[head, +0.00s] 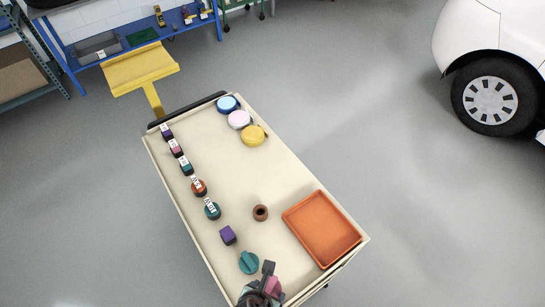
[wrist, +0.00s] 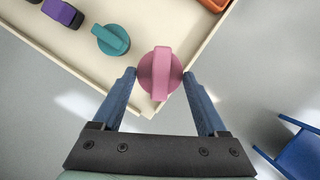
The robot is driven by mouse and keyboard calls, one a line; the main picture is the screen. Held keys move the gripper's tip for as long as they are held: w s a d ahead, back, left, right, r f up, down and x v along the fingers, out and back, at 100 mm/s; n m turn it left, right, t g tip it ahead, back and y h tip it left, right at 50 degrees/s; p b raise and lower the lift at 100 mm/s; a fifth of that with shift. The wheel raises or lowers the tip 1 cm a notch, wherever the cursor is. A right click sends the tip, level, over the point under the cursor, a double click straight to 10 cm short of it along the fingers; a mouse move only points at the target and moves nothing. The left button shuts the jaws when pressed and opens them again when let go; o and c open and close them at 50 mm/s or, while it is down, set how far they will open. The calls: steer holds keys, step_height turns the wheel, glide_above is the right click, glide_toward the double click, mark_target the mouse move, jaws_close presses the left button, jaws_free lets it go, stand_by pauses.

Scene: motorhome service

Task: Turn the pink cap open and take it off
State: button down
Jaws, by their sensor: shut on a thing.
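The pink cap (wrist: 160,73), a round disc with a raised grip bar, sits between the fingertips of my gripper (wrist: 159,76) in the wrist view. The fingers touch its two sides and are shut on it. In the head view the pink cap (head: 273,286) is partly hidden by my gripper (head: 264,288) at the near corner of the cart. What is under the cap is hidden, and I cannot tell whether it is seated or lifted.
A teal cap (head: 249,262) and a purple block (head: 228,235) are close by on the cart. A brown ring (head: 260,212) and an orange tray (head: 351,242) lie farther along. Labelled pieces line the left edge; three round lids, including a yellow one (head: 253,134), stand at the far end.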

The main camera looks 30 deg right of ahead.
steer(key=shift+d, duration=0.1)
steer(key=shift+r, duration=0.1)
steer(key=shift+s+a, duration=0.15)
steer(key=shift+a, duration=0.05)
steer(key=shift+r+p, duration=0.15)
steer(key=shift+p, duration=0.4)
step_height(320, 180, down, 6)
steer(key=b, duration=0.4)
steer(key=shift+r, duration=0.2)
steer(key=shift+f, duration=0.25)
steer(key=shift+p, duration=0.45)
stand_by(0.4)
steer(key=shift+f, duration=0.2)
steer(key=shift+f+b, duration=1.1)
steer(key=shift+f, duration=0.4)
